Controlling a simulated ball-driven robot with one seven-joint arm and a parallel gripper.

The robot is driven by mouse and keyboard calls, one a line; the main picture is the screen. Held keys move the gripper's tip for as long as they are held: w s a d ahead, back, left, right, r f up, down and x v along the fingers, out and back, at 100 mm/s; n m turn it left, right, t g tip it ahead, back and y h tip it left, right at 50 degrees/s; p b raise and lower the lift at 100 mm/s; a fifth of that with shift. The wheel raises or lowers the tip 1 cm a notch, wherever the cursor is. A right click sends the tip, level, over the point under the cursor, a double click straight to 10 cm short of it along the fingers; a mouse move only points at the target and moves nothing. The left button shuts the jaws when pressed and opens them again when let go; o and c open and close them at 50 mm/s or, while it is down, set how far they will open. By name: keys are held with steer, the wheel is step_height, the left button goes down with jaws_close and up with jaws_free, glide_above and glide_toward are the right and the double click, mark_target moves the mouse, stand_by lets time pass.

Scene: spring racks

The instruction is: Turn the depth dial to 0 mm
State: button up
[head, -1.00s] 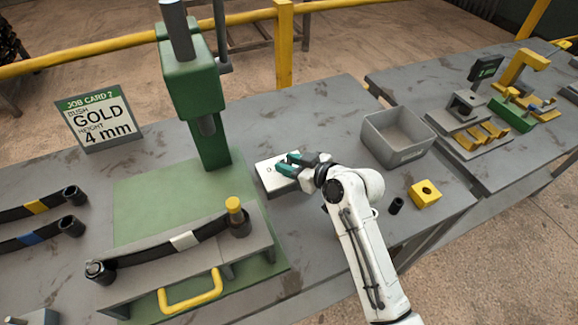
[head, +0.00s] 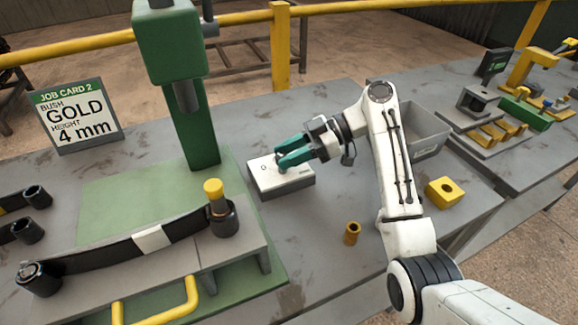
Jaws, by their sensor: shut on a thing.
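The depth dial is a small dark knob (head: 281,168) on top of a white and grey box (head: 266,180) that lies on the bench right of the green press. My gripper (head: 283,164) reaches in from the right with its green fingers at the top of the box, shut on the dial. The fingers hide most of the dial, and the marks on the box are too small to read, so I cannot tell its setting.
The green press (head: 195,110) stands left of the box, with a leaf spring (head: 110,250) on a fixture in front. A gold bush (head: 352,232), a yellow block (head: 444,192) and a grey bin (head: 425,135) are to the right. A job card (head: 76,117) reads gold, 4 mm.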

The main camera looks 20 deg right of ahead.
steer(key=n+g, duration=0.1)
steer(key=n+g+b, duration=0.1)
steer(key=n+g, duration=0.1)
steer(key=shift+w+d+g, duration=0.1)
steer(key=shift+w+g, duration=0.15)
steer(key=shift+g, duration=0.05)
steer(key=shift+f+n+g+b, duration=0.1)
steer(key=shift+n+g+b, duration=0.3)
steer(key=shift+n+g, duration=0.35)
steer(key=o, duration=1)
steer(key=shift+o, duration=0.2)
steer(key=shift+w+r, duration=0.1)
steer(key=shift+r, duration=0.1)
